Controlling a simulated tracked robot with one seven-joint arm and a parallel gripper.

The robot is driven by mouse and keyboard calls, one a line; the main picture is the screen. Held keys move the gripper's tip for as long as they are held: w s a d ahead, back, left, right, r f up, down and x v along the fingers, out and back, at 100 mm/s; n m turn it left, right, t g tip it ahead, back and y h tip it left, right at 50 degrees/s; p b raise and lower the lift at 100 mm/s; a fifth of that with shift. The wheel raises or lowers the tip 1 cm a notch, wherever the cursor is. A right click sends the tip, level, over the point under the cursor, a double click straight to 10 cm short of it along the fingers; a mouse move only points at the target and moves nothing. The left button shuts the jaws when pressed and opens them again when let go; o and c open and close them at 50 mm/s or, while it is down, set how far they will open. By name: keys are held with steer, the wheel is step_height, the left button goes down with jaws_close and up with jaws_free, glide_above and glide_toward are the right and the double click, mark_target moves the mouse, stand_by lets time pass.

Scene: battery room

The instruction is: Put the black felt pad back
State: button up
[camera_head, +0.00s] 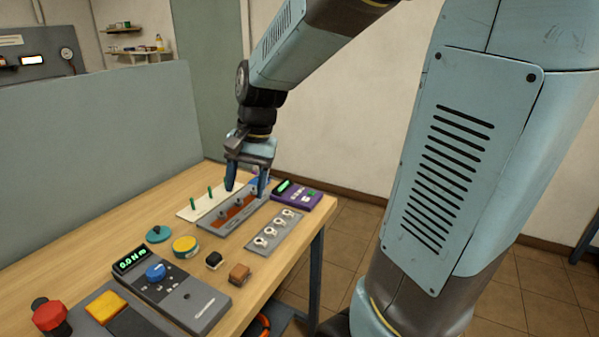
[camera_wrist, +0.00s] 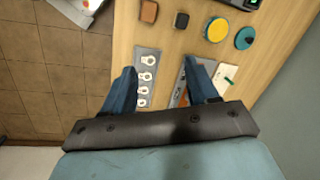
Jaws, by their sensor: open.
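A small black block (camera_head: 214,260), which looks like the black felt pad, sits on the wooden table beside a brown block (camera_head: 239,273). The black block also shows at the top of the wrist view (camera_wrist: 181,20), with the brown block (camera_wrist: 148,11) to its left. My gripper (camera_head: 247,188) is open and points down over the far part of the table, above a grey tray with a reddish-brown strip (camera_head: 222,228). In the wrist view my fingers (camera_wrist: 160,66) are spread with nothing between them. The black block is beyond the fingertips, apart from them.
A grey plate with white rings (camera_head: 275,232) lies near the table's right edge. A yellow disc (camera_head: 185,247), a teal disc (camera_head: 159,234) and a meter (camera_head: 185,298) stand nearby. A white board with green pegs (camera_head: 200,203) and a purple device (camera_head: 304,197) lie farther back.

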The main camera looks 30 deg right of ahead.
steer(key=s+d+r+n+t+h, duration=0.1)
steer(key=s+d+r+n+t, duration=0.1)
steer(key=s, duration=0.4)
steer(key=s+d+r+n+t+h, duration=0.1)
steer(key=s+d+r+n+t, duration=0.1)
steer(key=s+d+r+n, duration=0.2)
steer(key=shift+s+d+r+t, duration=0.2)
steer(key=shift+s+r+t, duration=0.25)
steer(key=shift+s, duration=0.85)
